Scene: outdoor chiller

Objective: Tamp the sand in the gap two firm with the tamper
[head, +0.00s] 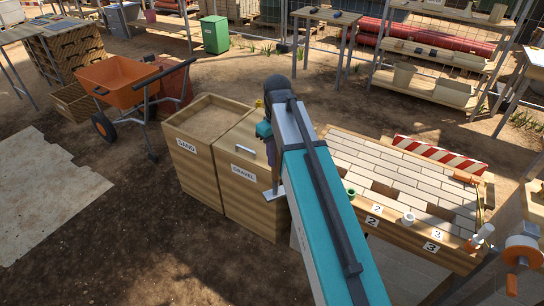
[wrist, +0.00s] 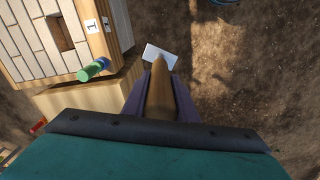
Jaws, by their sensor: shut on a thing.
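My gripper (wrist: 160,92) is shut on the wooden handle of the tamper (wrist: 158,98). The tamper's pale flat plate (wrist: 156,56) is at the handle's far end, above brown ground and beside the paving frame. In the head view the plate (head: 273,193) hangs by the gravel bin's front, left of the paving. My arm hides most of the gripper and handle there. The paving panel (head: 420,182) has pale bricks with several dark gaps. Gap two (head: 384,189) appears to be the one behind the label 2. Its sand level cannot be told.
The sand bin (head: 190,150) and gravel bin (head: 240,200) stand left of the panel. A green cylinder (wrist: 92,71) sticks out from the frame near label 1. A white ring (head: 408,218) sits on the front edge. A striped barrier (head: 438,154) stands behind. Open ground lies front left.

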